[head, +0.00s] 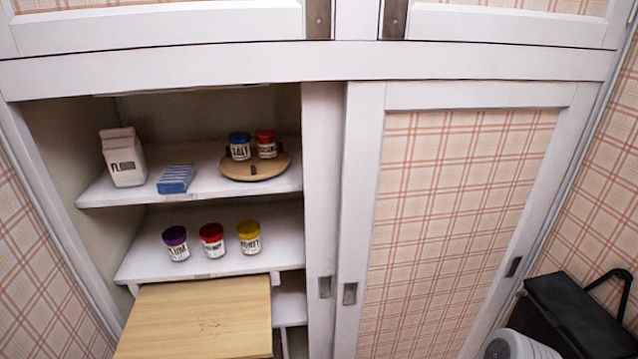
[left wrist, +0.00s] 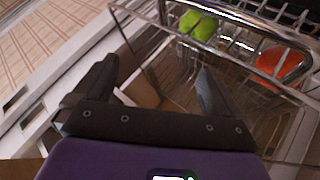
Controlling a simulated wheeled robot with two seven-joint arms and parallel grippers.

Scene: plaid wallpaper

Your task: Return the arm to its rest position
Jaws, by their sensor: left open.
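My left gripper (left wrist: 150,92) shows in the left wrist view with its two dark fingers spread apart and nothing between them. Its fingers point toward a wire basket or rack (left wrist: 190,75) with a shiny metal rim. Whether the fingers touch the rack cannot be told. Neither arm shows in the head view. My right gripper is not in view.
The wire rack holds a green item (left wrist: 198,26) and an orange-red item (left wrist: 278,64). In the head view an open cupboard has shelves with jars (head: 212,240), a flour carton (head: 123,158) and a round board (head: 255,170). A wooden board (head: 195,315) juts out below. A black bin (head: 575,318) stands right.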

